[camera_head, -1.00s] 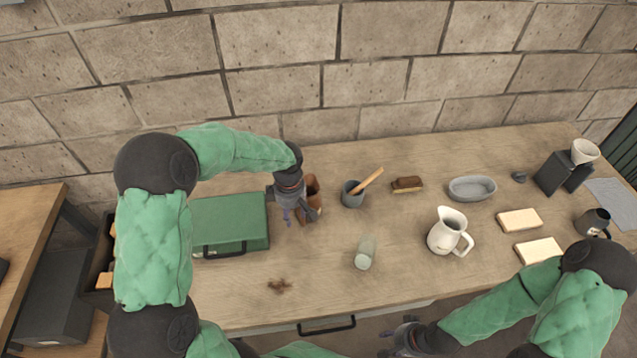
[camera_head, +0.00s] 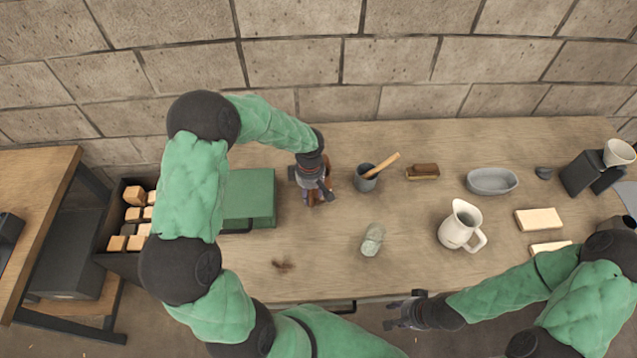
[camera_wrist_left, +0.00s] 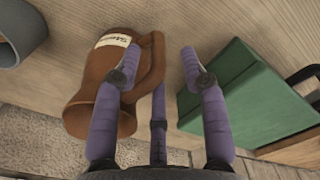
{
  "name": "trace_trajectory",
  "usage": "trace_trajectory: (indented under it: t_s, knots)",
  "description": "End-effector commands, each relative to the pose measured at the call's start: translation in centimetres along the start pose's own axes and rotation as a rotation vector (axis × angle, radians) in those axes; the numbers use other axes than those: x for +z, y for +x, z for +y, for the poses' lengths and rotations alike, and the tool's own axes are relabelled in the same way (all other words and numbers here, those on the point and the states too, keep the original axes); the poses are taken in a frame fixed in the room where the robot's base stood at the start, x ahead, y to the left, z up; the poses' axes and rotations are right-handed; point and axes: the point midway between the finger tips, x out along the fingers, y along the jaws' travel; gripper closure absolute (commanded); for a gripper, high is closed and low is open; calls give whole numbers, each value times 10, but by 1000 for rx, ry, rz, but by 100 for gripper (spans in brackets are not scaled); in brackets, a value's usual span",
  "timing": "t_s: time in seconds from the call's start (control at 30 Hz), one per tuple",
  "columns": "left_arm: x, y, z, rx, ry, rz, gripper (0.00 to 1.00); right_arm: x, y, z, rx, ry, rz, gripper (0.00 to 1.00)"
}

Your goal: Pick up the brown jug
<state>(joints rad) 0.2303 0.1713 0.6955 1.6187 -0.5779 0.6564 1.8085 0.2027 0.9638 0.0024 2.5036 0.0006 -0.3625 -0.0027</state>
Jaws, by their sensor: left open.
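The brown jug (camera_head: 329,168) stands on the wooden table and is mostly hidden behind my left gripper (camera_head: 316,198) in the head view. In the left wrist view the brown jug (camera_wrist_left: 90,88) shows its dark mouth, a pale label and a loop handle. My left gripper (camera_wrist_left: 158,58) is open there, with purple fingers. The handle lies between its fingers, nearer the left one; I cannot tell whether they touch. My right gripper (camera_head: 404,313) is off the table's front edge, away from the jug; its finger opening is unclear.
A green case (camera_head: 250,195) stands close left of the jug. A grey pot (camera_head: 366,182) with a wooden-handled tool is close right. A glass (camera_head: 372,240), white pitcher (camera_head: 456,232), brush (camera_head: 422,172) and grey dish (camera_head: 491,182) stand further right. The front middle table is mostly clear.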

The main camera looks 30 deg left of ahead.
Motion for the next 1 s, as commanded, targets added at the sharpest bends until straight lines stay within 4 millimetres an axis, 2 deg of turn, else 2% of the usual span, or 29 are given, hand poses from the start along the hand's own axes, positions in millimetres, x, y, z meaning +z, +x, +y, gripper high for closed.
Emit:
trace_trajectory:
  t_s: [0.2, 0.47, 0.5, 0.63, 0.67, 1.0]
  knots:
    - [0, 32, -1, -4, 1, -1, 57, 0, 0, 0, 0, 0, 0, 60]
    - [0, 38, 0, 0, 0, 0, 57, 0, 0, 0, 0, 0, 0, 60]
    - [0, 38, 0, 0, 1, 0, 60, 0, 0, 0, 0, 0, 0, 60]
    - [0, 38, 0, 0, 1, 0, 97, 0, 0, 0, 0, 0, 0, 60]
    - [0, 38, 0, 0, 1, 0, 100, 0, 0, 0, 0, 0, 0, 60]
    - [0, 37, 1, 3, 1, 0, 100, 0, 0, 0, 0, 0, 0, 60]
